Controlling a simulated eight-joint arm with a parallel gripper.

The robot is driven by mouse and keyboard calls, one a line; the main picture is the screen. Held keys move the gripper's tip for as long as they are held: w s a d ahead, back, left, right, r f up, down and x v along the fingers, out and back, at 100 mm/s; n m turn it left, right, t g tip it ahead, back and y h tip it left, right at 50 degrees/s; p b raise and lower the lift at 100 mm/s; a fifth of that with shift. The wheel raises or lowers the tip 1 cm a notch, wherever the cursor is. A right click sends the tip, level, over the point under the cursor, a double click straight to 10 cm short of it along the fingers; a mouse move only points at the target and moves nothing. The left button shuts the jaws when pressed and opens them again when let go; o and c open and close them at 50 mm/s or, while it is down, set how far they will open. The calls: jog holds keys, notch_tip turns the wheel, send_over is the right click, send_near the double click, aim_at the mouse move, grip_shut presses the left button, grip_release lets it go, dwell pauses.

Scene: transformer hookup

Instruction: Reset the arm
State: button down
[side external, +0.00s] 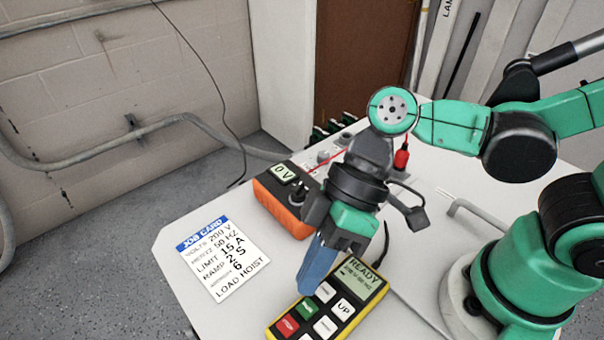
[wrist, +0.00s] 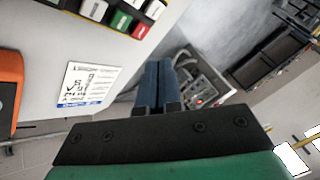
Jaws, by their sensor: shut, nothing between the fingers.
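My gripper (side external: 318,268) has blue fingers and hangs pointing down over the white table, just behind and left of the yellow control pendant (side external: 336,303). Its fingers are shut together with nothing between them. In the wrist view the blue fingers (wrist: 158,80) lie side by side, and the pendant (wrist: 125,14) is at the top edge. The pendant has a lit READY display and red, green and white buttons. I cannot tell from the side view whether the fingertips touch it.
An orange box (side external: 280,207) with a 0 V display stands behind my gripper. A white job card (side external: 222,258) lies at the table's left. A red plug (side external: 401,159) is farther back. A grey metal handle (side external: 455,206) is to the right. Free table surface (side external: 180,290) shows at front left.

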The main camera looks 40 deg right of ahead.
jog(key=w+d+r+m+t+h, duration=0.1)
jog(key=w+d+m+t+h, duration=0.2)
jog(key=d, duration=0.6)
jog(key=w+d+r+m+t+h, duration=0.2)
jog(key=w+d+m+t+h, duration=0.2)
jog(key=d, duration=0.5)
jog(key=w+m+t, duration=0.1)
jog(key=w+m, duration=0.1)
jog(key=m, duration=0.1)
jog(key=shift+w+d+r, duration=0.15)
jog(key=shift+w+d, duration=0.05)
jog(key=shift+d, duration=0.05)
jog(key=shift+a, duration=0.1)
jog(key=s+a+r+n+g, duration=0.2)
jog(key=s+a+n+g, duration=0.1)
jog(key=a+n, duration=0.6)
jog(key=s+a+r+n+g, duration=0.2)
jog(key=s+a+n+g, duration=0.2)
jog(key=s+a+n, duration=0.2)
jog(key=a+n, duration=0.2)
jog(key=a, duration=0.2)
jog(key=shift+s+r+n, duration=0.15)
jog(key=shift+r+n, duration=0.05)
jog(key=shift+n, duration=0.2)
